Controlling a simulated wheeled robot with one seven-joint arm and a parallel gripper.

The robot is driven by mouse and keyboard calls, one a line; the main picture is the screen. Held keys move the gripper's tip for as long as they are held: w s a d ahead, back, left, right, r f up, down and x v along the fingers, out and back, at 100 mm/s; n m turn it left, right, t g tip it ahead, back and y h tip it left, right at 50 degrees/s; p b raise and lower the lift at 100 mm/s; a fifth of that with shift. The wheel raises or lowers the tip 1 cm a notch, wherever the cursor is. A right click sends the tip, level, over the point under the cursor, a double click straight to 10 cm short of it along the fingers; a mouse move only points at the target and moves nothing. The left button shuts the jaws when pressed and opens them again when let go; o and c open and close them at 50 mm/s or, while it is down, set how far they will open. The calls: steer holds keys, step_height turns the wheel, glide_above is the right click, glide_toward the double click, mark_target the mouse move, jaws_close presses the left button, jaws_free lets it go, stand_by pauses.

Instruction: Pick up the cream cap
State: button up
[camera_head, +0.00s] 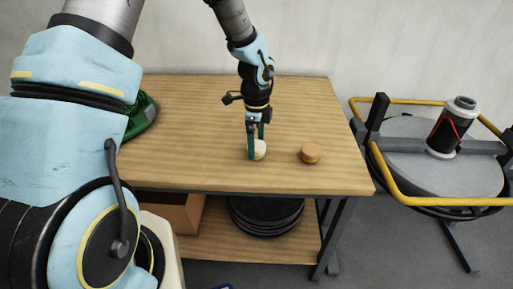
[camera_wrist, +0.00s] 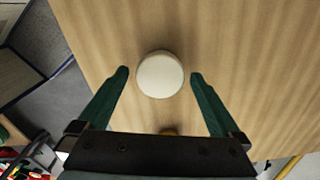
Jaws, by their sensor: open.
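The cream cap (camera_wrist: 160,75) is a round, pale disc on the wooden table (camera_head: 200,110). In the head view the cream cap (camera_head: 261,150) is partly hidden behind a green finger. My gripper (camera_head: 256,150) is open and points down at the cap. In the wrist view my gripper (camera_wrist: 158,75) has one green finger on each side of the cap, with a gap on both sides. I cannot tell the exact height of the fingertips above the table.
An orange-brown cap (camera_head: 310,153) stands on the table to the right of the cream cap. A green object (camera_head: 142,115) lies at the table's left, partly hidden by my arm. A yellow-railed round tank (camera_head: 430,170) stands right of the table. The table's middle is mostly clear.

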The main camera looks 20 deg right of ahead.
steer(key=shift+f, duration=0.25)
steer(key=c, duration=1.3)
